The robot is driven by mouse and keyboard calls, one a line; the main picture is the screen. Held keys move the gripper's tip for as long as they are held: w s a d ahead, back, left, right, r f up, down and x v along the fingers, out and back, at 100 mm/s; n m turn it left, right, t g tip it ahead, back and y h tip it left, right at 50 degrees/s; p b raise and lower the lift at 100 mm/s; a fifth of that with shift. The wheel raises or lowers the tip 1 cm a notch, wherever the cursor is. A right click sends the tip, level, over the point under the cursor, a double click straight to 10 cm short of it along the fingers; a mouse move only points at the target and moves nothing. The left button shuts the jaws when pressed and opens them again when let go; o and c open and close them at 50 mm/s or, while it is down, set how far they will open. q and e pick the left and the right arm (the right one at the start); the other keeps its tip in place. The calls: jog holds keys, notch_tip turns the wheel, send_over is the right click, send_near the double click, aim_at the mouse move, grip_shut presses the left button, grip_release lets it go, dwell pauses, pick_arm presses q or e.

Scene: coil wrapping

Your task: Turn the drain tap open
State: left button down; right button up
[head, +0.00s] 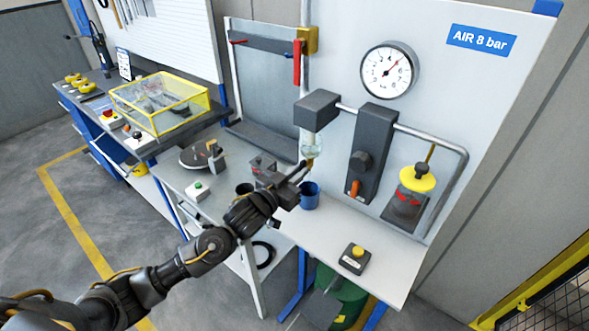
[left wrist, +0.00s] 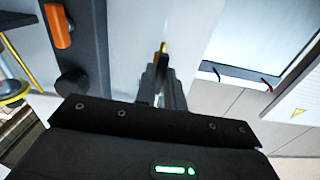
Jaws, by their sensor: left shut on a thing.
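The drain tap (head: 310,162) is a small brass-coloured piece under the clear bowl (head: 312,151), which hangs below a dark grey block (head: 317,108) on the wall panel. My left gripper (head: 304,169) reaches up to it from below left and is shut on it. In the left wrist view the brass-yellow tap (left wrist: 163,47) shows at the tips of the dark fingers (left wrist: 161,68). The fingers hide part of the tap, and I cannot tell how far it is turned. My right gripper is in neither view.
A blue cup (head: 309,195) stands on the bench just below the gripper. A dark regulator with an orange lever (head: 353,188) and a yellow-topped unit (head: 417,179) are to the right. A pressure gauge (head: 389,70) is above. A yellow-button box (head: 356,259) sits on the front bench.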

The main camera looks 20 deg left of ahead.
pick_arm(q)
jog(key=shift+w+a+r+n, duration=0.15)
jog(key=shift+r+n, duration=0.25)
jog(key=shift+r, duration=0.05)
jog(key=c, duration=1.6)
grip_release()
jog(key=shift+c, duration=0.2)
jog(key=shift+o, duration=0.8)
jog(key=shift+f, duration=0.25)
jog(key=shift+s+f, duration=0.15)
jog(key=shift+s, duration=0.15)
jog(key=b+v, duration=0.4)
jog(key=v, duration=0.6)
jog(key=shift+s+a, duration=0.1)
